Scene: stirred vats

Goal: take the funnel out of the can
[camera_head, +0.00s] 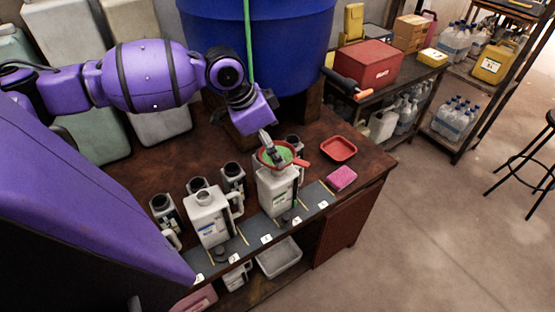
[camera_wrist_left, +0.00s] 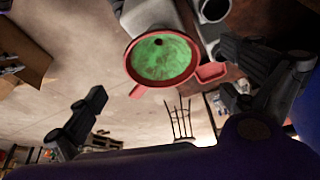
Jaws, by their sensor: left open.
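The funnel (camera_head: 284,151) has a red rim and a green inside. It sits in the mouth of a white can (camera_head: 278,192) near the front of the wooden bench. Its short red handle sticks out to the right. My left gripper (camera_head: 268,139) is just above the funnel and partly covers it in the head view. In the left wrist view the gripper (camera_wrist_left: 163,74) is open, its fingers wide apart with the funnel (camera_wrist_left: 162,58) seen between and beyond them. I see no finger closed on it. My right gripper is not in view.
Another white can (camera_head: 209,220) stands to the left, with several dark-mouthed containers behind. A red tray (camera_head: 338,148) and pink sponge (camera_head: 342,178) lie to the right. A large blue vat (camera_head: 285,45) stands behind. A dark strip with number cards runs along the front edge.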

